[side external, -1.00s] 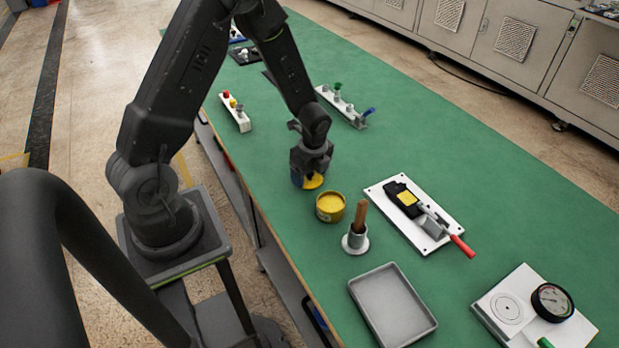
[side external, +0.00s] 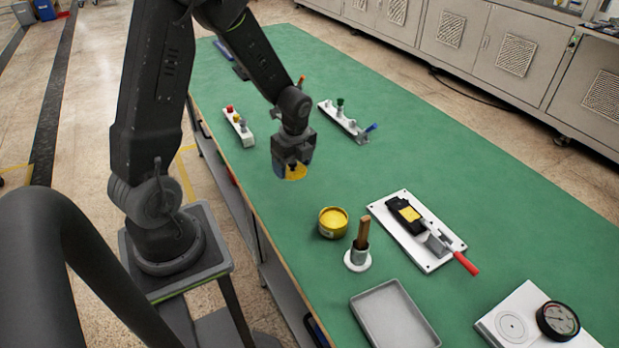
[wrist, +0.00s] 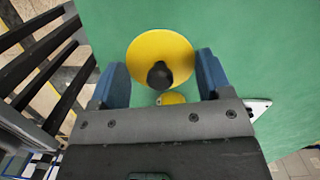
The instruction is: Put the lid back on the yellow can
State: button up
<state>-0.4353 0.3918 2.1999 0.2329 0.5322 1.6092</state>
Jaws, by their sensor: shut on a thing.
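My gripper (side external: 291,167) is shut on the yellow lid (side external: 296,173) and holds it in the air, to the left of and beyond the yellow can in the side view. In the wrist view the lid (wrist: 150,48) is a yellow disc with a black knob (wrist: 160,75), between my two blue fingers. The yellow can (side external: 333,222) stands upright on the green table, apart from the lid, with yellow showing at its top. In the wrist view the can (wrist: 172,98) is a small yellow patch, partly hidden behind the lid and gripper.
A white plate with a red-handled clamp (side external: 465,263), a grey tray (side external: 432,341) and a gauge (side external: 557,320) lie farther right. Green table is clear between.

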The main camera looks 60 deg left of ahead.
jog(key=s+a+r, duration=0.4)
jog(key=w+d+n, duration=0.3)
jog(key=d, duration=0.7)
jog(key=w+d+n, duration=0.4)
jog(key=d, duration=0.6)
jog(key=shift+g, duration=0.4)
jog(key=shift+s+a+f, duration=0.15)
jog(key=shift+f, duration=1.4)
jog(key=shift+s+a+f, duration=0.1)
jog(key=shift+f, duration=1.45)
jog(key=shift+f, duration=0.2)
jog(key=o, duration=1)
jog(key=shift+c, duration=0.2)
